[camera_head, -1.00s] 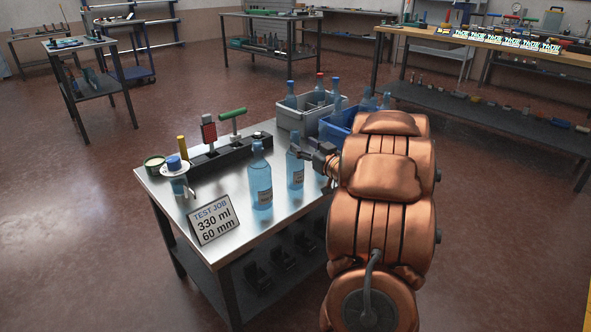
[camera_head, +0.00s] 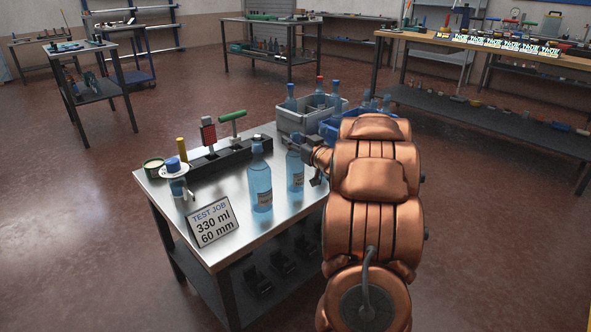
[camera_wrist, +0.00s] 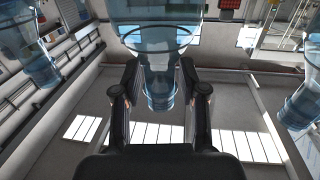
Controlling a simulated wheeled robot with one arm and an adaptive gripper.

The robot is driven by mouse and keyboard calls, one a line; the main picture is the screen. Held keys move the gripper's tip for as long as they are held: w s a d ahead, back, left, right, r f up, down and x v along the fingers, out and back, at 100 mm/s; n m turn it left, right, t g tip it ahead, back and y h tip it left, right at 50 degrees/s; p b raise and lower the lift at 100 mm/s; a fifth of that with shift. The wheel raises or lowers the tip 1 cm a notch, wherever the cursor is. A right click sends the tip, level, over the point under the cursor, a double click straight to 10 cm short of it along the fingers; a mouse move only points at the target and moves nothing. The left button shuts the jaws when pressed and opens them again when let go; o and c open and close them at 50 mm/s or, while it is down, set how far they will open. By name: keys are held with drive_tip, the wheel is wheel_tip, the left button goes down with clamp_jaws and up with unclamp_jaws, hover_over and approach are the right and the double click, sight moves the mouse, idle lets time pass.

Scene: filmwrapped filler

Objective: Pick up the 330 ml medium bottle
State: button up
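Two clear blue bottles with blue caps stand upright on the metal table. The front bottle (camera_head: 260,188) is left of the other bottle (camera_head: 295,175), which stands beside my gripper (camera_head: 306,150). In the wrist view, the picture looks upside down, and a blue bottle (camera_wrist: 160,45) hangs cap-down between the two dark fingers of my gripper (camera_wrist: 161,68). The fingers are apart, one on each side of its neck and shoulder, with gaps visible. My gripper is open. The bottle labels are too small to read, and I cannot tell their volumes.
A sign (camera_head: 213,222) on the table reads "TEST JOB 330 ml 60 mm". A grey crate (camera_head: 290,122) and blue crate (camera_head: 328,133) hold more bottles. Other bottles flank in the wrist view (camera_wrist: 30,55).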

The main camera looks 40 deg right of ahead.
clamp_jaws()
drive_tip(key=shift+r, duration=0.1)
